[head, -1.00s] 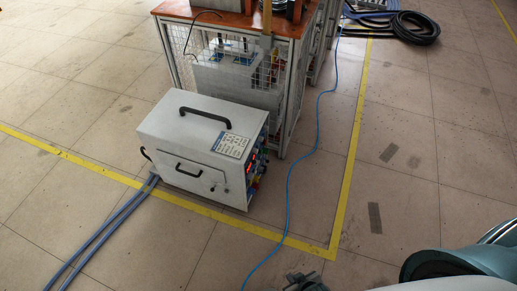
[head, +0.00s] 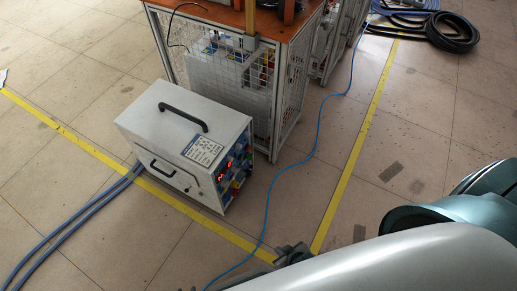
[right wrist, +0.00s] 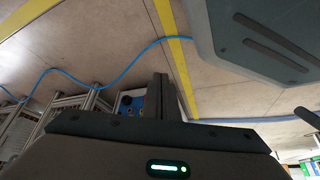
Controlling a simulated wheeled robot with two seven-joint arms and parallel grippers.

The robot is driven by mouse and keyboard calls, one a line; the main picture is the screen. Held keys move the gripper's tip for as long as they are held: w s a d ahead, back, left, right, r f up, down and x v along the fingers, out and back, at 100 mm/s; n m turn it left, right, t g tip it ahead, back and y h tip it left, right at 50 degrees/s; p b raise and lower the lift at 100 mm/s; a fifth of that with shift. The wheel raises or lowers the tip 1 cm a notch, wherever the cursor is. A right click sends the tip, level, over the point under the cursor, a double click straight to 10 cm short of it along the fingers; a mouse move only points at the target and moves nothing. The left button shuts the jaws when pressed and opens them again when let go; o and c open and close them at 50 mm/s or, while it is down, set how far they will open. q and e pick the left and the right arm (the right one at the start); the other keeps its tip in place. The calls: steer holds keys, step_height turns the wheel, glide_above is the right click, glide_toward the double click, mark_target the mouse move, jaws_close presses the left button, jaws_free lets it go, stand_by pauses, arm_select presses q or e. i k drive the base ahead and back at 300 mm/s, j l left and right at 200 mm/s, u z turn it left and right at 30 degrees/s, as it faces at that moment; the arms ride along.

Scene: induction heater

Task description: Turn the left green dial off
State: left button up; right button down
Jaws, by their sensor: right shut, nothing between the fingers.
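The white induction heater box (head: 160,118) stands on the floor left of centre in the head view. Its control panel (head: 236,172) faces right, with a lit red display and small blue, red and yellow parts. The green dials are too small to tell apart. My right gripper (head: 292,254) is shut and empty, on the near right side of the panel in the picture, clear of it. In the right wrist view the fingers (right wrist: 160,92) point up the picture, and part of the panel (right wrist: 131,103) shows just left of them. My left gripper is not in view.
A caged bench with a wooden top (head: 226,18) stands behind the heater. A blue cable (head: 268,205) and yellow floor tape (head: 345,190) cross the floor between panel and gripper side. Grey hoses (head: 72,218) leave the heater at left. Black hose (head: 452,32) lies coiled far right.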

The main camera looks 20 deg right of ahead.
mark_target(249, 156)
steer(key=l+u, duration=0.25)
steer(key=l, duration=3.6)
steer(key=i, duration=0.05)
